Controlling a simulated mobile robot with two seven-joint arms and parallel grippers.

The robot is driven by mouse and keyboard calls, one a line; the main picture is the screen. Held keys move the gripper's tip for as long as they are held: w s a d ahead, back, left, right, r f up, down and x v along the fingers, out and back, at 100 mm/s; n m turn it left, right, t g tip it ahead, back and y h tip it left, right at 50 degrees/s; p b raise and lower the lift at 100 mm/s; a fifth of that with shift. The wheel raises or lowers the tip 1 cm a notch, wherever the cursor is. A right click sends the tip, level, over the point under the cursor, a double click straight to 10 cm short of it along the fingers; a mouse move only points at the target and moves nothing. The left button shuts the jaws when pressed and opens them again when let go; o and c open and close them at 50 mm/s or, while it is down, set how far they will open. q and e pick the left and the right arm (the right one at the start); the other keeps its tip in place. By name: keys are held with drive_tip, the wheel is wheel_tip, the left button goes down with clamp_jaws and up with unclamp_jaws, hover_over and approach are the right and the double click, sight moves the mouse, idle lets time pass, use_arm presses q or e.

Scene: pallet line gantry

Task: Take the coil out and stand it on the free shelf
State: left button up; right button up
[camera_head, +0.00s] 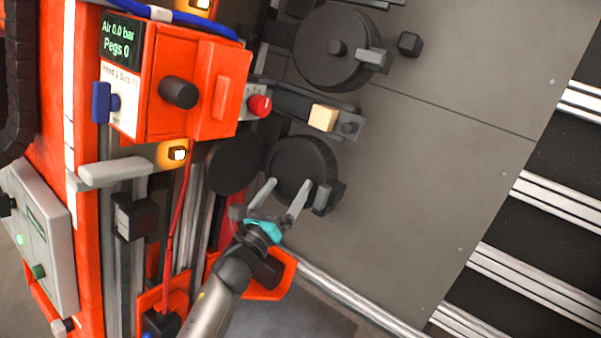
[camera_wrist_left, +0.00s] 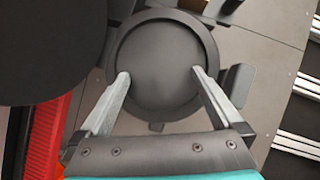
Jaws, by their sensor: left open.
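No thing shows clear windings, so I cannot tell for sure which is the coil. A round black drum (camera_head: 300,163) with a raised rim sits low on the gantry. In the left wrist view this drum (camera_wrist_left: 160,50) fills the middle. My left gripper (camera_head: 289,183) is open, its pale fingers reaching over the drum's near part. In the left wrist view the fingertips (camera_wrist_left: 160,73) lie apart over its face, and I cannot tell whether they touch it. A dark disc (camera_head: 234,163) stands just left of the drum. My right gripper is not in view.
A larger black wheel (camera_head: 325,40) sits above, beside a dark knob (camera_head: 410,43). An arm with a tan block (camera_head: 323,117) projects between. The orange control box (camera_head: 190,85) with a red button (camera_head: 260,106) stands left. Grey floor (camera_head: 430,170) lies open to the right, before roller tracks (camera_head: 545,205).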

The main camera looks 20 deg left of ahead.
sight(296, 175)
use_arm(q)
drive_tip(key=shift+w, duration=0.45)
drive_tip(key=shift+w+d+f+b, duration=0.1)
drive_tip(key=shift+w+d+b, duration=0.1)
drive_tip(key=shift+w, duration=0.6)
drive_tip(key=shift+w+d+r+b, duration=0.15)
drive_tip(key=shift+w+b, duration=0.1)
drive_tip(key=shift+w, duration=0.5)
drive_tip(key=shift+w+d+f+b, duration=0.15)
drive_tip(key=shift+w+b, duration=0.05)
drive_tip(key=shift+w, duration=0.6)
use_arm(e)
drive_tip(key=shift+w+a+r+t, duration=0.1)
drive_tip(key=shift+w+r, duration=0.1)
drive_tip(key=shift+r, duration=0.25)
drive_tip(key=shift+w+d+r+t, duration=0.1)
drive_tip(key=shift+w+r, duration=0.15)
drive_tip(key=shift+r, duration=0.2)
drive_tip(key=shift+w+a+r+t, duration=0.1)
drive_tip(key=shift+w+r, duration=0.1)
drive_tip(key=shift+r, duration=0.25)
use_arm(q)
clamp_jaws()
